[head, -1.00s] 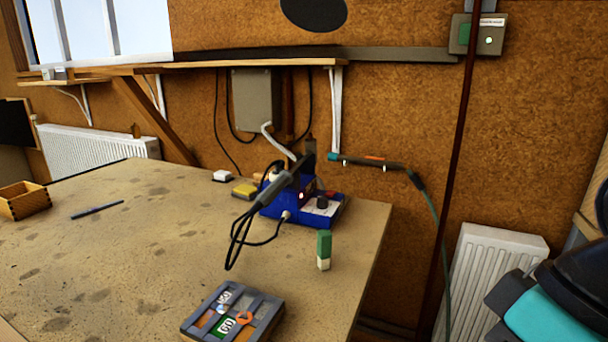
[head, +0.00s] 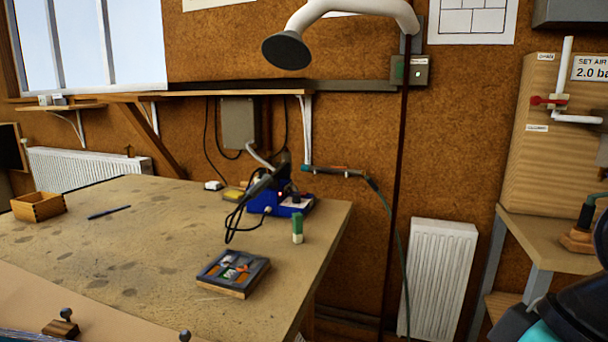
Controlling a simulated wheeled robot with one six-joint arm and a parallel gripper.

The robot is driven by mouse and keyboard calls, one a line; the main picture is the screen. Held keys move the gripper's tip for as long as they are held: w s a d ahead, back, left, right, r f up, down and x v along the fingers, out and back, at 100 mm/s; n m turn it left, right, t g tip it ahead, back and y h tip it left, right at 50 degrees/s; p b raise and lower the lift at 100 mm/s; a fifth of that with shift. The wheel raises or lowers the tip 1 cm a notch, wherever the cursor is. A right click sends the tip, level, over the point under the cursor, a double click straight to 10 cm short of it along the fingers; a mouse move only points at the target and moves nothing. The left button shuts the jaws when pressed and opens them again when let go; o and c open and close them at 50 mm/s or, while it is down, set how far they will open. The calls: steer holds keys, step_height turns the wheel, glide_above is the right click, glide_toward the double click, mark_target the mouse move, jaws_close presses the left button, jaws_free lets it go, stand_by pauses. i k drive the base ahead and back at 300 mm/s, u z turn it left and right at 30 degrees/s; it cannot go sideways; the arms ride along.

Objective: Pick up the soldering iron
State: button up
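The soldering iron (head: 261,187) appears as a dark grey handle sitting slanted at the blue soldering station (head: 292,206), towards the back right of the workbench. Its black cable hangs in a loop on the left side of the station. The iron's tip is hidden in the dark holder behind. My gripper is not in view; only a black and teal part of my arm shows at the lower right edge, well to the right of the bench.
On the workbench (head: 150,262) are a green-and-white bottle (head: 297,229), a leaded panel (head: 234,272), a dark pen-like tool (head: 109,212) and a wooden box (head: 38,206). A tool with a green hose (head: 335,171) hangs beyond the right edge. A white radiator (head: 438,275) stands right.

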mark_target(267, 180)
steer(key=z, duration=1.45)
steer(key=i, duration=2.1)
steer(key=u, duration=3.9)
steer(key=i, duration=1.5)
steer(key=z, duration=0.05)
